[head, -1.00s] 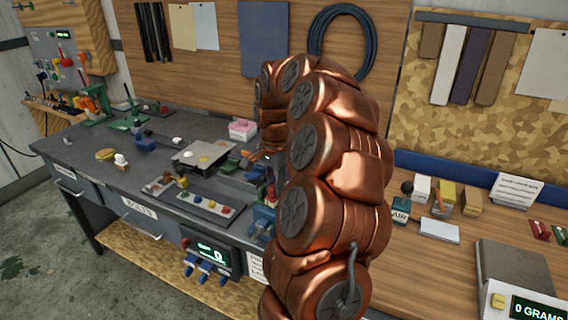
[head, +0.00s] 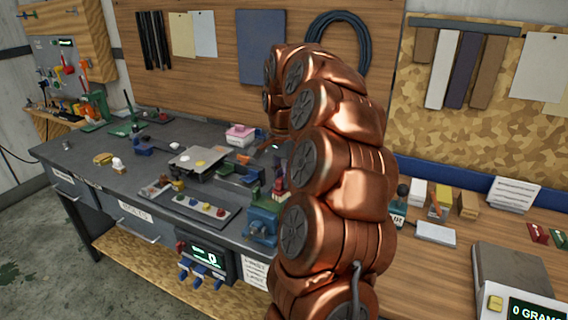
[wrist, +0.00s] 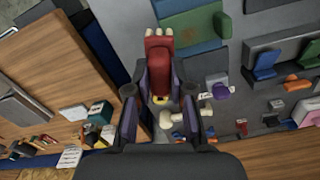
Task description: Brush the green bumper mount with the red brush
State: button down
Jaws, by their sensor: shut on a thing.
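My gripper (wrist: 159,98) is shut on the red brush (wrist: 158,62) in the wrist view. The brush's pale bristle end (wrist: 158,33) points away from the gripper, toward the top of the picture. A green block (wrist: 193,28), which looks like the green bumper mount, lies just right of the bristles; I cannot tell whether they touch. In the head view a red piece (head: 280,183), apparently the brush, shows beside my arm above a blue-green fixture (head: 263,220) at the bench's front edge. My arm hides most of the gripper there.
A tray of coloured knobs (head: 190,201) and a grey plate (head: 200,158) lie on the dark bench left of the fixture. A display box (head: 208,256) hangs at the bench front. The wooden bench (head: 430,265) at right holds small boxes and a scale (head: 520,302).

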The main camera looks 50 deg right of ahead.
jog(key=shift+a+r, duration=0.1)
jog(key=shift+r, duration=1.95)
